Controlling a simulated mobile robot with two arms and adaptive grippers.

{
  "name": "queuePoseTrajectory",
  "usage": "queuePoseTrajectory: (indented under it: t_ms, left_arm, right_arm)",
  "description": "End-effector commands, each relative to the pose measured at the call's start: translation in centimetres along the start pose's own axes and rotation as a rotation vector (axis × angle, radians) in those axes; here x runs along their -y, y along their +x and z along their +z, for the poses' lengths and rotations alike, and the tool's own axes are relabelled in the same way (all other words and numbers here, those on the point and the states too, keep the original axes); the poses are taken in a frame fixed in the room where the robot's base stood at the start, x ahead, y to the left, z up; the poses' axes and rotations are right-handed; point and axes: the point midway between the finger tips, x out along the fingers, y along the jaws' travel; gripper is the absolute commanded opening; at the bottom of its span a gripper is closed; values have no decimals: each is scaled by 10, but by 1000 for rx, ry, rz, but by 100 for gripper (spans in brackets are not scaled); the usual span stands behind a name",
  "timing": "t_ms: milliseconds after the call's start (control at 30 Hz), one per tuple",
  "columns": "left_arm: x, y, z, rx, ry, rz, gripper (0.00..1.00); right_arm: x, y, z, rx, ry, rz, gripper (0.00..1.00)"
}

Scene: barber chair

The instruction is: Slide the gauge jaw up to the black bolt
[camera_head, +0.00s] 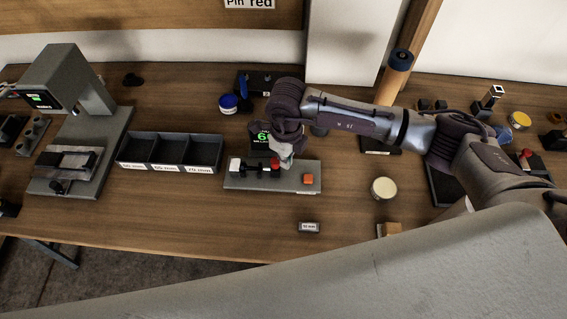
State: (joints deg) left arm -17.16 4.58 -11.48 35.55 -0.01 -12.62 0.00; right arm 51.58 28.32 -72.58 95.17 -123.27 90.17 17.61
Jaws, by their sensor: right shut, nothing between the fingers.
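The gauge (240,183) is a grey base plate on the bench, near the middle of the camera_head view. A white block stands at its left end, with the black bolt (256,171) lying just right of it. The red-topped gauge jaw (275,163) is at the bolt's right end; I cannot tell whether they touch. An orange square (308,179) is on the plate's right part. My right gripper (284,157) is shut and empty, pointing down right by the red top; contact is unclear. The gauge's green display (264,138) is partly hidden behind it. My left gripper is out of view.
A black three-compartment bin (170,166) with size labels stands left of the gauge. A grey machine (75,100) is further left. A small labelled block (309,228) lies in front, and a round cream-topped tin (383,189) is to the right. Bare bench lies in front of the bin.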

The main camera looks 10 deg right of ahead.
Motion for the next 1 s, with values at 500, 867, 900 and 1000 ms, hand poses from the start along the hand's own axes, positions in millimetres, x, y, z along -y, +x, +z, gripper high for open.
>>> queuePoseTrajectory:
  t_ms: [500,867,900,1000]
  left_arm:
    - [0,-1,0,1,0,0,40]
    - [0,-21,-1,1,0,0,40]
    - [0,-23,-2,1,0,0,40]
    - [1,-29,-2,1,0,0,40]
  right_arm:
    - [6,-3,-10,2,0,0,0]
    - [6,-37,-10,2,0,0,0]
    - [6,-41,-10,2,0,0,0]
    - [6,-51,-10,2,0,0,0]
